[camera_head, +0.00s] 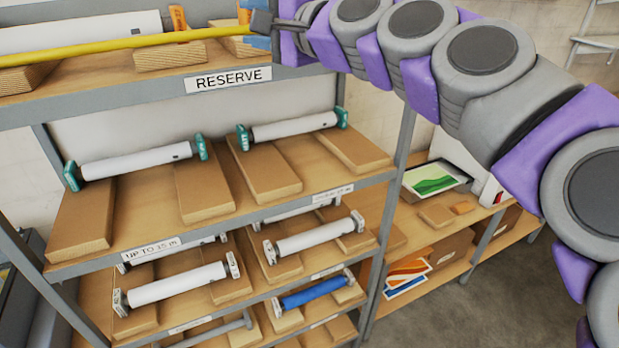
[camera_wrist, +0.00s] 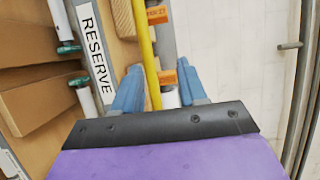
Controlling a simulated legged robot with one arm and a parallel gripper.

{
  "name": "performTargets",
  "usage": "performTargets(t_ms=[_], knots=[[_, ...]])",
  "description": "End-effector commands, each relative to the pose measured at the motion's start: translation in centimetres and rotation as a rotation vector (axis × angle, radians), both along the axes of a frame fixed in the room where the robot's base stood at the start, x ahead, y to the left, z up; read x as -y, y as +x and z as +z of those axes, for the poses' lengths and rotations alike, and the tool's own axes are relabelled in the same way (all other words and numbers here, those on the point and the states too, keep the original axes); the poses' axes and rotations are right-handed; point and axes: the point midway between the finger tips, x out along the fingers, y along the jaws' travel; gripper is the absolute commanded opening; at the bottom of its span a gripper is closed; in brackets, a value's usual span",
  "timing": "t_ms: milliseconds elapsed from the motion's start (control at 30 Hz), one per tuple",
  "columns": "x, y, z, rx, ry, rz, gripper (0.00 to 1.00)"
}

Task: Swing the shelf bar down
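The shelf bar is a yellow bar (camera_head: 110,46) that runs across the front of the top shelf, roughly level, in the head view. In the wrist view the yellow bar (camera_wrist: 148,50) runs up the picture between my fingers. My gripper (camera_head: 257,28) is at the bar's right end, above the RESERVE label. In the wrist view my gripper (camera_wrist: 158,70) has its two blue fingers apart, one on each side of the bar. I see gaps beside the bar, and contact is not visible. The bar's far left end is out of the head view.
The top shelf (camera_head: 100,76) carries white rolls and wooden blocks behind the bar. Orange tags (camera_wrist: 157,15) lie beside the bar. Lower shelves hold rolls with teal or grey ends and a blue roll (camera_head: 313,291). A side table (camera_head: 455,215) stands right; floor space is open there.

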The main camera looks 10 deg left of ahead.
Motion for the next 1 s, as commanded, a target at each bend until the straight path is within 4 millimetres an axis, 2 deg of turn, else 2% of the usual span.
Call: performTargets(t_ms=[100, 267, 433, 600, 1000], knots=[[1.9, -1.2, 0.1, 0.003, 0.003, -0.003, 0.42], [3.4, -2.7, -0.2, -0.002, -0.004, -0.003, 0.42], [5.8, -4.5, 0.0, 0.001, -0.003, -0.004, 0.42], [5.0, -5.5, -3.4, 0.009, -0.098, 0.02, 0.42], [4.8, -7.9, -10.0, 0.028, -0.293, 0.06, 0.42]])
